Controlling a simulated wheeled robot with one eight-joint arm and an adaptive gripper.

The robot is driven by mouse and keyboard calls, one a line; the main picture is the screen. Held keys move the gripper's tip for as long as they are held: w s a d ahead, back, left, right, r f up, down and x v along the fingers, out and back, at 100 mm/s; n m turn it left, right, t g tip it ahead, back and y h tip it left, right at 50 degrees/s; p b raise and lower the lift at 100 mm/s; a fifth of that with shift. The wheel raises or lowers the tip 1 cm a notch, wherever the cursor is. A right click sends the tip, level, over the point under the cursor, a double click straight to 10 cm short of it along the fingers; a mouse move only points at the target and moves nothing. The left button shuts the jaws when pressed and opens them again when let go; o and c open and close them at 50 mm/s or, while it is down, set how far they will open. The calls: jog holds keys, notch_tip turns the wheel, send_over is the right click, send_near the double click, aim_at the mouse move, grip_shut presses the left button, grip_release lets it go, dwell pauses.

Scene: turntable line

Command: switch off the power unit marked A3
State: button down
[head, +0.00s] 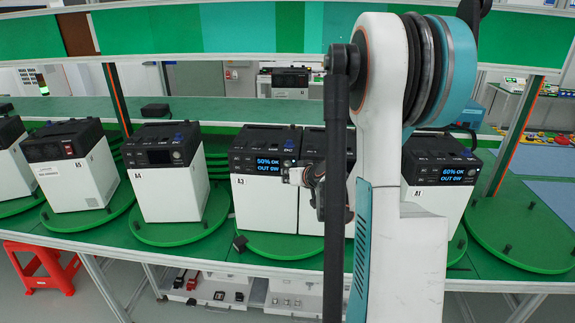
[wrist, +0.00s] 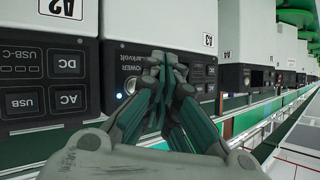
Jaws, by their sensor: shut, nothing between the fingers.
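The power unit marked A3 (head: 262,208) is a white box with a black top panel on a green round plate, left of my arm in the head view. Its display (head: 268,165) is lit and reads 50% OK, OUT 0W. In the wrist view, A3 (wrist: 170,25) appears upside down; a round button (wrist: 130,85) sits beside the word POWER, with a small bluish-white light (wrist: 118,97) near it. My gripper (wrist: 167,62) is shut and empty, its fingertips in front of A3's panel, right of the button in that view. Contact cannot be told.
Unit A2 (wrist: 55,70) stands close beside A3; my arm mostly hides it in the head view. Unit A1 (head: 440,200) has a lit display. Unit A4 (head: 170,195) and unit A5 (head: 75,185) stand left.

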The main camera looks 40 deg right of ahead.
jog(key=shift+w+d, duration=0.6)
jog(key=shift+d, duration=0.15)
jog(key=shift+w+d, duration=0.1)
jog(key=shift+w, duration=0.05)
dwell(0.9)
jog(key=shift+w+d, duration=0.15)
jog(key=shift+d, duration=0.05)
jog(key=shift+w+d+b, duration=0.2)
jog(key=shift+d+b, duration=0.05)
jog(key=shift+b, duration=0.05)
dwell(0.8)
jog(key=shift+a, duration=0.1)
jog(key=shift+s+a, duration=0.5)
dwell(0.4)
jog(key=s+a+b, duration=0.1)
jog(key=s+a, duration=0.2)
jog(key=shift+s+a, duration=0.1)
jog(key=shift+a, duration=0.3)
